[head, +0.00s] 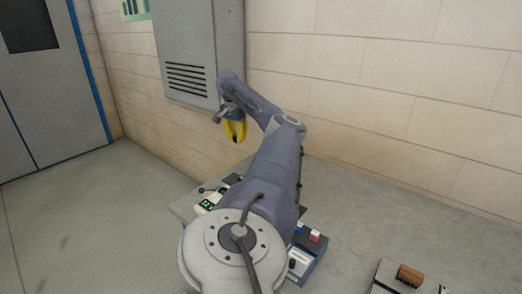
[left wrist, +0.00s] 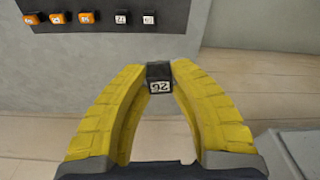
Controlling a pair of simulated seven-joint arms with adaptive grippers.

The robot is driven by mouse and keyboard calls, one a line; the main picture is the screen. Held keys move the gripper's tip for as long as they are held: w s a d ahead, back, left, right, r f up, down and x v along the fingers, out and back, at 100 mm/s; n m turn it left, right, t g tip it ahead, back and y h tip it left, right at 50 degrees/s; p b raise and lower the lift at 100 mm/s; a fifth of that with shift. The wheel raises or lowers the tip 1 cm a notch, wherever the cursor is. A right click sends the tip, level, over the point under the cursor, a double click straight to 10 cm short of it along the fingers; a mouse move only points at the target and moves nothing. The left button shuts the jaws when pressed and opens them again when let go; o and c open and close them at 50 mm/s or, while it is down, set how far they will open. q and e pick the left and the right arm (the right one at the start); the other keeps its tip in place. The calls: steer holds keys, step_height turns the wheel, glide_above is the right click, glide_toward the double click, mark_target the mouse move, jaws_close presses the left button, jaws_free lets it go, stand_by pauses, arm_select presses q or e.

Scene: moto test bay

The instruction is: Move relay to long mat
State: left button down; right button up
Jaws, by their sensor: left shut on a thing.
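My left gripper (head: 234,131) is up in front of the wall in the head view, beside the grey cabinet. In the left wrist view its yellow fingers (left wrist: 159,72) are shut on a small dark block with a white numbered label (left wrist: 159,77), which I take as the relay. The block is held at the fingertips. In the head view it is only a dark spot at the fingertips. I cannot make out a long mat for certain in either view. My right gripper is not in view.
The left wrist view shows a dark strip (left wrist: 105,20) bearing several orange and dark labelled blocks. In the head view, a device with a green display (head: 207,204) and a blue box with buttons (head: 305,258) flank my arm. A brown object (head: 409,275) lies lower right.

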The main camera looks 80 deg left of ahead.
mark_target(233, 178)
arm_select(q)
steer(key=s+a+f+n, duration=0.1)
steer(key=f+n, duration=0.1)
steer(key=f, duration=0.4)
steer(key=s+f+n, duration=0.1)
steer(key=f+n, duration=0.2)
steer(key=f, duration=0.4)
steer(key=a+f+n, duration=0.1)
steer(key=f+n, duration=0.1)
steer(key=f, duration=0.5)
steer(key=shift+s+a+f+g, duration=0.15)
steer(key=shift+s+a+g, duration=0.2)
steer(key=shift+s+g, duration=0.05)
steer(key=shift+f, duration=0.1)
steer(key=c, duration=1.5)
jaws_free()
steer(key=r, duration=0.4)
steer(key=d+r, duration=0.1)
steer(key=r, duration=0.7)
steer(key=shift+s+d+r, duration=0.1)
steer(key=shift+d, duration=0.1)
